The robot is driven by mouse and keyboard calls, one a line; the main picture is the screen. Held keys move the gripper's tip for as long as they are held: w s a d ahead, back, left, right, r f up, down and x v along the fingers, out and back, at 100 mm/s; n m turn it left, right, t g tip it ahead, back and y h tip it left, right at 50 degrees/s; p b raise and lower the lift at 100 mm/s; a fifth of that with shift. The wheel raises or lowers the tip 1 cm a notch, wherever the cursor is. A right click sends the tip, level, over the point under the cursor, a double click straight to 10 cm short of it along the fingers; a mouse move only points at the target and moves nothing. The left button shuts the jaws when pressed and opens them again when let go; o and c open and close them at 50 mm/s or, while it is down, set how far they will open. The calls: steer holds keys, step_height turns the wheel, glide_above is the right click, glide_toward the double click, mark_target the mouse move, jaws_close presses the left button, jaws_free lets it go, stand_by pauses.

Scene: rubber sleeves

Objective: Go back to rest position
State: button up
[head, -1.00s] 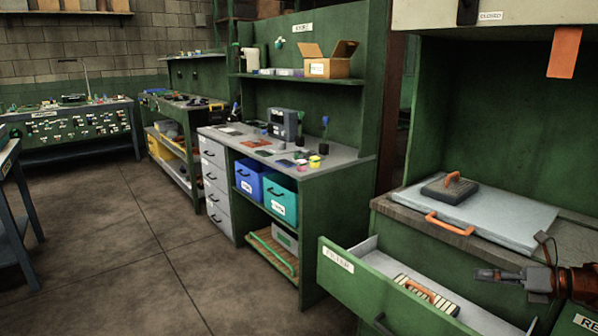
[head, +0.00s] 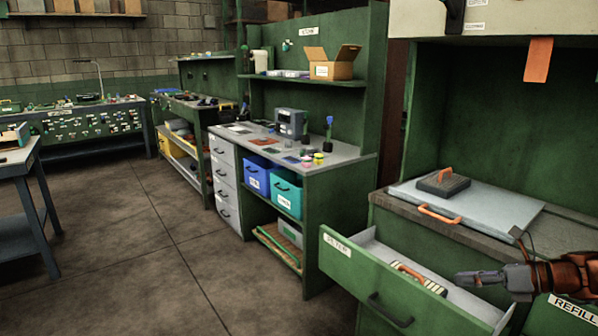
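My gripper (head: 468,279) is at the lower right in the head view, above the right part of an open green drawer (head: 360,275) with a label on its front. I cannot make out whether its fingers are apart. A striped block with an orange handle (head: 419,279) lies in the drawer, to the left of my gripper and apart from it in the picture. A dark block with an orange handle (head: 443,184) rests on a grey panel (head: 500,209) on the counter.
The open drawer juts out from the green cabinet. A workbench (head: 330,163) with blue and teal bins stands to its left. A table (head: 20,165) stands at the far left. The floor (head: 150,250) between is clear. An orange tag (head: 538,60) hangs at upper right.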

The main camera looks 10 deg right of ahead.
steer(key=s+a+r+n+g+h+p, duration=0.1)
steer(key=s+a+r+n+g+p, duration=0.15)
steer(key=s+a+n, duration=0.4)
steer(key=s+a+r+n+g+h+p, duration=0.1)
steer(key=a+r+n+g+p, duration=0.2)
steer(key=a, duration=0.7)
steer(key=s+a+r+n+g+h+p, duration=0.1)
steer(key=s+a+r+n+g+p, duration=0.15)
steer(key=a+n, duration=0.45)
steer(key=s+r+n+g+h+p, duration=0.1)
steer(key=s+n+h+p, duration=0.2)
steer(key=s+n, duration=0.4)
steer(key=s+a+r+n+g+h+p, duration=0.1)
steer(key=s+n+h+p, duration=0.3)
steer(key=s, duration=0.9)
steer(key=shift+s+a+r+n+h+p, duration=0.25)
steer(key=shift+r+n+p, duration=0.6)
steer(key=shift+n, duration=1)
steer(key=shift+w+f, duration=0.1)
steer(key=shift+f, duration=0.05)
